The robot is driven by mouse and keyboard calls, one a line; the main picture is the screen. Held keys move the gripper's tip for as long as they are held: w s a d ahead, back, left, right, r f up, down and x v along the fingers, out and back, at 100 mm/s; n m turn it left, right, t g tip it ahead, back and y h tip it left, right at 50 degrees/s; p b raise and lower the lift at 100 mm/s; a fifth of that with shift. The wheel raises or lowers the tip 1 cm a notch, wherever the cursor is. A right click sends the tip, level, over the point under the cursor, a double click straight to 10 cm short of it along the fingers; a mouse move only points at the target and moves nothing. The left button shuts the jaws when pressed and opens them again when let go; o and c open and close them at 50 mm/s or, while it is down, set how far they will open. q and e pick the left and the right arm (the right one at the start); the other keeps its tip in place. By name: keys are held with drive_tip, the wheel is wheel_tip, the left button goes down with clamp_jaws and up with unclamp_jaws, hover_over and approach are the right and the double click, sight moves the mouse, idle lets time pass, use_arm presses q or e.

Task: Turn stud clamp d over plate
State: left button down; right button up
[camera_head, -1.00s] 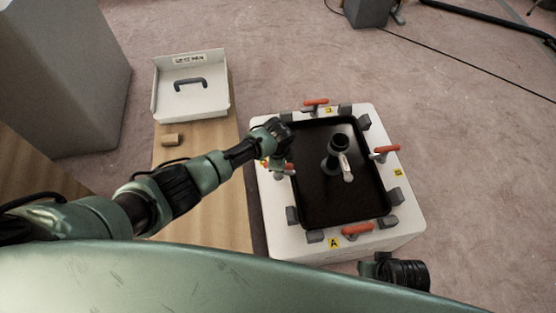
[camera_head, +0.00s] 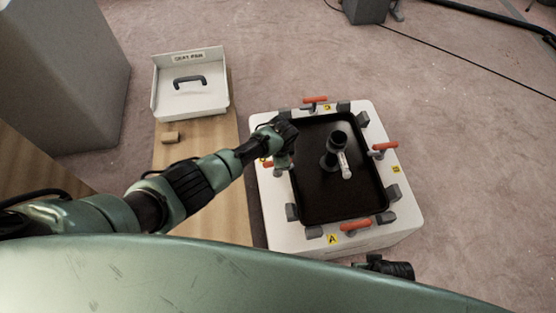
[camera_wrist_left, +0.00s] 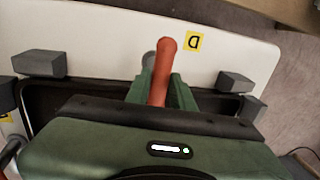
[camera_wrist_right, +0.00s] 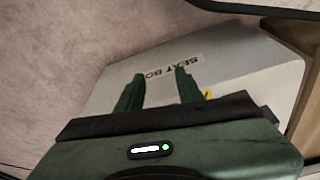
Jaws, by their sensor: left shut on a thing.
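Clamp D's red handle (camera_wrist_left: 162,70) stands between the fingers of my left gripper (camera_wrist_left: 157,88), beside the yellow D label (camera_wrist_left: 194,41) on the white rim. The left gripper is shut on the handle. A grey round post shows beside it. In the head view, my left gripper (camera_head: 283,160) is at the left rim and hides most of clamp D. The black plate (camera_head: 318,205) lies inside the rim. My right gripper (camera_wrist_right: 157,78) is open and empty, facing the side of the white seat box (camera_wrist_right: 225,75).
Other red-handled clamps stand at the far rim (camera_head: 314,100), right rim (camera_head: 384,147) and near rim (camera_head: 356,225). Grey blocks (camera_head: 394,193) ring the plate. A black post with a pale handle (camera_head: 345,165) stands on the plate.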

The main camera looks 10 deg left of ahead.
use_arm(q)
drive_tip(key=c, duration=1.3)
unclamp_jaws()
drive_tip(key=shift+w+a+r, duration=0.1)
drive_tip(key=shift+w, duration=0.1)
drive_tip(key=shift+o, duration=0.2)
drive_tip(key=shift+s, duration=0.1)
drive_tip(key=shift+s+r, duration=0.1)
drive_tip(key=shift+r, duration=0.05)
wheel_tip(320, 180, up, 7)
drive_tip(key=s+p, duration=0.1)
drive_tip(key=p, duration=0.3)
drive_tip(key=shift+d+r, duration=0.15)
drive_tip(key=shift+d, duration=0.15)
use_arm(e)
drive_tip(key=s+d+f, duration=0.1)
drive_tip(key=s+f, duration=0.6)
drive_tip(key=f, duration=0.3)
drive_tip(key=shift+f+g, duration=0.3)
drive_tip(key=shift+g, duration=0.1)
use_arm(q)
drive_tip(key=shift+s, duration=0.1)
use_arm(e)
drive_tip(key=shift+s, duration=0.1)
